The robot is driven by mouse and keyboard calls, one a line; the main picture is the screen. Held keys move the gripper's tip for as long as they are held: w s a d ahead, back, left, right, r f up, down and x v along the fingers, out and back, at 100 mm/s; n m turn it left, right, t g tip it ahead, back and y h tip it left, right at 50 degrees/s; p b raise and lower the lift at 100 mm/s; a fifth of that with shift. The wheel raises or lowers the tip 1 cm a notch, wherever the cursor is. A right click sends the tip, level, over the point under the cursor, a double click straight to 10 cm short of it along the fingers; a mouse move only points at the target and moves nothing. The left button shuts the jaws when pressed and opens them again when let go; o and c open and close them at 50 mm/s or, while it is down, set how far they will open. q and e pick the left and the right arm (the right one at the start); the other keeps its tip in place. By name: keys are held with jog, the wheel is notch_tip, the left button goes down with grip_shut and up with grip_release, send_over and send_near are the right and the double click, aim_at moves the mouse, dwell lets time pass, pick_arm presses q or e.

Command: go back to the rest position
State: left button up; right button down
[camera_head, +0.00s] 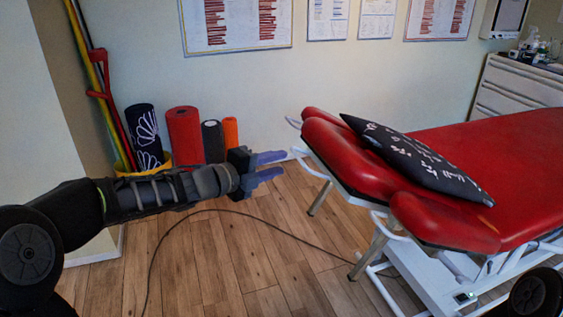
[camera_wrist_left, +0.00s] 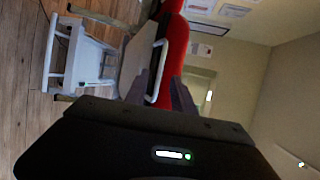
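My left gripper (camera_head: 276,166) is stretched out over the wooden floor, left of the red treatment table (camera_head: 350,165). Its two bluish fingers stand apart with nothing between them. It looks clear of the table's headrest end. The left wrist view also shows the red table (camera_wrist_left: 176,55), turned on its side, beyond the gripper's dark fingers. My right gripper is not in view; only a dark round part of me shows at the bottom right corner.
A dark patterned pillow (camera_head: 415,158) lies on the table. Rolled mats and foam rollers (camera_head: 184,135) stand by the wall at left. A cable (camera_head: 232,211) runs across the floor. A grey drawer cabinet (camera_head: 515,86) stands at the back right.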

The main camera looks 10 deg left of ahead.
pick_arm(q)
jog(key=s+d+f+n+g+y+p, duration=0.15)
jog(key=s+f+n, duration=0.25)
jog(key=f+n, duration=0.7)
jog(key=s+d+f+n+g+y+p, duration=0.1)
jog(key=s+f+n+g+y+p, duration=0.2)
jog(key=f+n, duration=0.85)
jog(key=s+d+f+n+g+p, duration=0.1)
jog(key=s+f, duration=0.4)
jog(key=s, duration=0.5)
jog(key=s+d+f+n+g+p, duration=0.2)
jog(key=s+d+f+g+p, duration=0.1)
jog(key=s, duration=0.7)
jog(key=s+d+f+n+g+p, duration=0.2)
jog(key=s+f, duration=0.5)
jog(key=s, duration=0.4)
jog(key=shift+d+g+p, duration=0.4)
jog(key=shift+d+g, duration=0.4)
jog(key=shift+g, duration=0.25)
jog(key=shift+y, duration=0.25)
